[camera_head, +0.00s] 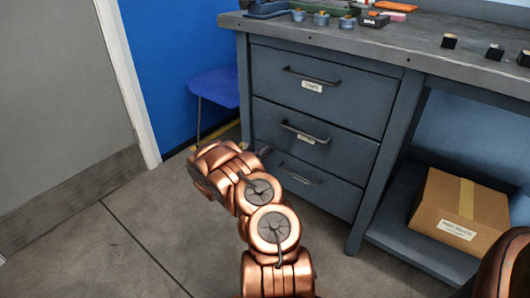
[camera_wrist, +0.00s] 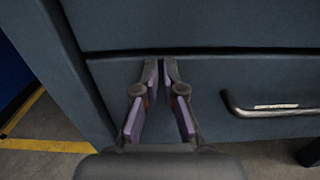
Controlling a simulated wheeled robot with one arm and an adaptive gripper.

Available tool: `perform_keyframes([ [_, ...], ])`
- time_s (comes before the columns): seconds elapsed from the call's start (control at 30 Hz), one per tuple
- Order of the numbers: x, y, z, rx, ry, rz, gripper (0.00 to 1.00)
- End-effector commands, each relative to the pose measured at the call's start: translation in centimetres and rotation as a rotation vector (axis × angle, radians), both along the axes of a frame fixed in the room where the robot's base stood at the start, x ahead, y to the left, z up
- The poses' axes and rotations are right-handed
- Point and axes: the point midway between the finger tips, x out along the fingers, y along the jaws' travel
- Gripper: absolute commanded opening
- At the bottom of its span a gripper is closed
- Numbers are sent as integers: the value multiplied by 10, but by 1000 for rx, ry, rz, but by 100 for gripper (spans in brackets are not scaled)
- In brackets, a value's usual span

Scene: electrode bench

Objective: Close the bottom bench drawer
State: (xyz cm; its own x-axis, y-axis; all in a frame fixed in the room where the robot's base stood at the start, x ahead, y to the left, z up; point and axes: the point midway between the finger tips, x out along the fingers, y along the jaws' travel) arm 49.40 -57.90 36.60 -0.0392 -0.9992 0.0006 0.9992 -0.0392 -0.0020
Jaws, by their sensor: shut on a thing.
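The bottom bench drawer (camera_head: 335,192) is the lowest of three dark grey drawers; its front looks about flush with the fronts above. In the wrist view its front (camera_wrist: 215,75) fills the middle, with its metal handle (camera_wrist: 270,110) to the right. My gripper (camera_wrist: 161,66) is shut, its fingertips close together at the upper left of this front, left of the handle. I see no object between the tips, and I cannot tell whether they touch the front. In the head view my arm mostly hides the gripper (camera_head: 265,151).
The middle drawer (camera_head: 345,150) and top drawer (camera_head: 355,90) look shut. A cardboard box (camera_head: 445,205) sits on the lower shelf at right. A blue chair (camera_head: 215,88) stands left of the bench. The floor in front (camera_head: 120,215) is clear.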

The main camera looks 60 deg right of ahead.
Motion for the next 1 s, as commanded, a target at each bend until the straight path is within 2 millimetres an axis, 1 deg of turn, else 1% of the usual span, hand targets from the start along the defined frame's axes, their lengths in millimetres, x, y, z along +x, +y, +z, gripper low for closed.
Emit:
perform_keyframes([
  [0.03,-5,-8,3,-3,-5,-10,0],
  [0.07,-6,-8,3,-3,-5,-11,0],
  [0.17,-6,-7,4,-4,-6,-12,0],
  [0.27,-6,-1,4,-4,-6,-11,0],
  [0.37,-3,15,5,-5,-2,-5,0],
  [0.57,4,57,6,-2,0,6,0],
  [0.7,6,86,5,0,0,9,0],
  [0.8,6,105,4,0,1,7,0],
  [0.9,5,120,3,-1,1,5,0],
  [1.0,5,131,3,-2,0,3,0],
])
